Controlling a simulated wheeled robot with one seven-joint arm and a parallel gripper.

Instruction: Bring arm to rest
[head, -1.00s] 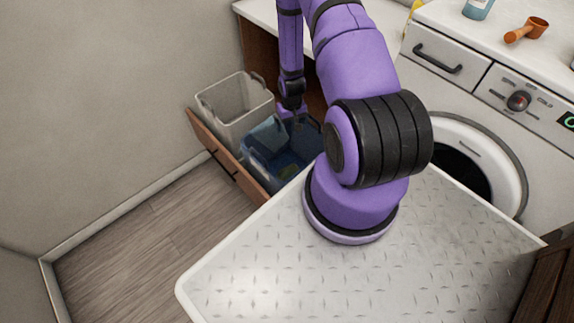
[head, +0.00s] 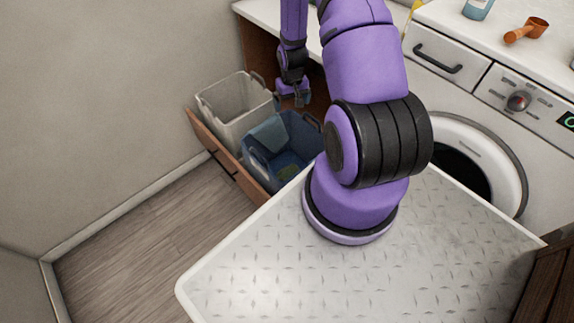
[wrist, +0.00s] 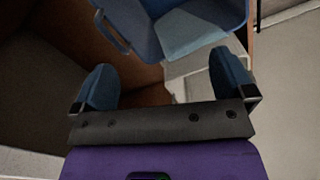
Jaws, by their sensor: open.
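My gripper (head: 293,97) is at the end of my purple arm, above the back edge of the blue bin (head: 258,164) in the head view. In the wrist view my gripper (wrist: 165,88) shows two blue fingers spread wide apart with nothing between them. The blue bin (wrist: 140,20) is beyond the fingertips there. In the head view a light blue cloth lies over the bin's left side and a greenish thing lies inside it.
A grey-white bin (head: 232,112) stands beside the blue bin in the pulled-out wooden drawer (head: 225,160). Floor at left is clear.

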